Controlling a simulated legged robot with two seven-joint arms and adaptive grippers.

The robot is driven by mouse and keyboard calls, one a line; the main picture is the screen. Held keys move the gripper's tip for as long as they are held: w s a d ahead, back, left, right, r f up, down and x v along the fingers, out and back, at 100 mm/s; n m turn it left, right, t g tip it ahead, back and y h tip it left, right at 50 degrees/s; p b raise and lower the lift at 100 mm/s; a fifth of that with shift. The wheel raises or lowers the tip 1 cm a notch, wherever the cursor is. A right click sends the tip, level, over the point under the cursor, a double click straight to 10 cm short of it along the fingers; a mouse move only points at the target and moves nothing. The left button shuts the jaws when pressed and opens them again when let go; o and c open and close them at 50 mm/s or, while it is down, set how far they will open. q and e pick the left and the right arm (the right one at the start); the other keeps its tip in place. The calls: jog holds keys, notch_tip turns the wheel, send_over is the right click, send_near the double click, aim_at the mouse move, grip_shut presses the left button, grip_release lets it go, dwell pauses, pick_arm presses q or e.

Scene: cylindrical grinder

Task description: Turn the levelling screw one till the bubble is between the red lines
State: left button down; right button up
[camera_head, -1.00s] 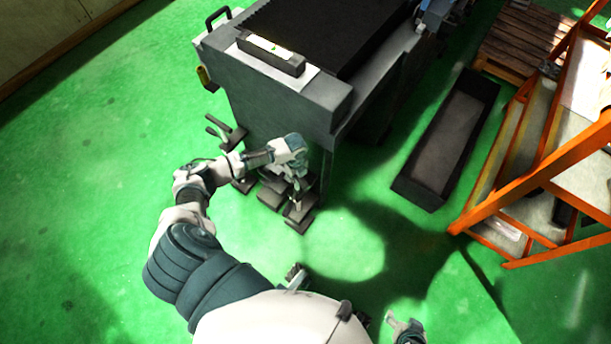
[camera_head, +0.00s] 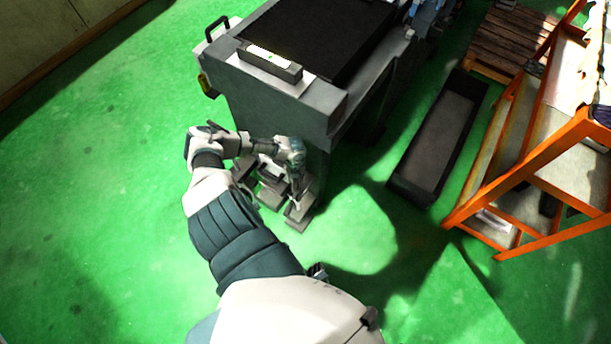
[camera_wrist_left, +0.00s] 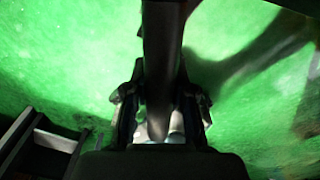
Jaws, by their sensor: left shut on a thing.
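The spirit level (camera_head: 270,63) lies on the near end of the grey grinder base (camera_head: 285,95). My left gripper (camera_head: 296,188) is low at the base's near corner, among the dark feet. In the left wrist view my left gripper (camera_wrist_left: 160,112) has a finger on each side of a dark upright rod, the levelling screw (camera_wrist_left: 162,50), and is shut on it. The screw's lower end is partly hidden by the gripper. My right gripper is not in view.
Dark foot blocks (camera_head: 272,196) stand on the green floor beside the base. A long dark trough (camera_head: 437,150) lies to the right. An orange-framed rack (camera_head: 530,165) stands further right, with a wooden pallet (camera_head: 515,40) behind. The floor at left is clear.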

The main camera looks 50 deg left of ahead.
pick_arm(q)
jog(key=shift+w+a+r, duration=0.2)
jog(key=shift+a, duration=0.05)
dwell(0.3)
jog(key=c, duration=0.9)
grip_release()
jog(key=shift+f, duration=0.1)
jog(key=shift+s+d, duration=0.1)
jog(key=shift+d+f, duration=0.1)
jog(key=shift+d, duration=0.05)
